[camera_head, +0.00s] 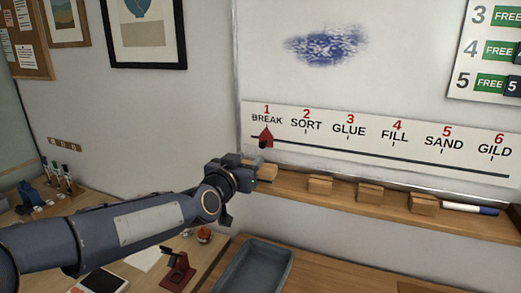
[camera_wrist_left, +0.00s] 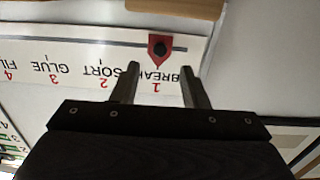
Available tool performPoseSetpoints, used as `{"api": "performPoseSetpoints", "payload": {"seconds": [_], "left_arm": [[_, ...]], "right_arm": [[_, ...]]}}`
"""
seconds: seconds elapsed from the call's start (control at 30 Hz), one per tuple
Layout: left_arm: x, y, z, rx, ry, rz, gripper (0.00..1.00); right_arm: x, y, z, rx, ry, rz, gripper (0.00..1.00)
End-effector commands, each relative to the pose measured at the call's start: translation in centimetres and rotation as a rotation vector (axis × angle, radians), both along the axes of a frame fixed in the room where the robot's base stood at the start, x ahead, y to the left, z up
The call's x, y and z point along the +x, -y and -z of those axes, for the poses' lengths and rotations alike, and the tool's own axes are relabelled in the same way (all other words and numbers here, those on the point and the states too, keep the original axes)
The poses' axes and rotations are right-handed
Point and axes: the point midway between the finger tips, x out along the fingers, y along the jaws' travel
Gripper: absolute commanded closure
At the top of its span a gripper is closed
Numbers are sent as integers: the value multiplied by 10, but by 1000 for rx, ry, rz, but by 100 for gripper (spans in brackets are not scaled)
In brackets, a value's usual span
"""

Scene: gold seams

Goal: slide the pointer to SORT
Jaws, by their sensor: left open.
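The red pointer (camera_head: 265,136) with a dark knob sits at 1 BREAK on the line of the white label strip (camera_head: 400,157). SORT is the second mark, just right of it. In the left wrist view, which is upside down, the pointer (camera_wrist_left: 160,50) appears just beyond and between the fingertips. My left gripper (camera_head: 262,168) is open and empty, in front of the strip and a little below the pointer. Its two fingers (camera_wrist_left: 160,72) show apart in the left wrist view. I see no clear contact with the pointer. My right gripper is not in view.
A wooden ledge (camera_head: 340,193) runs below the strip, with several wooden blocks (camera_head: 320,184) and a marker (camera_head: 470,208) on it. A grey tray (camera_head: 253,268) lies on the table below. The strip's line right of the pointer is clear.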

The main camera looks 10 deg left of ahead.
Motion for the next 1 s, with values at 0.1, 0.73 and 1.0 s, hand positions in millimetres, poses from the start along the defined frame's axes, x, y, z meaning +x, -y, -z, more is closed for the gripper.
{"api": "performPoseSetpoints", "payload": {"seconds": [0.1,0.73,1.0], "left_arm": [[11,4,-3,2,29,-11,60],[84,17,-4,2,32,-12,60],[85,17,-3,2,32,-12,61]], "right_arm": [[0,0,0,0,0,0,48],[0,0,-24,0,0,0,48],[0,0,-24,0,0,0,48]]}}
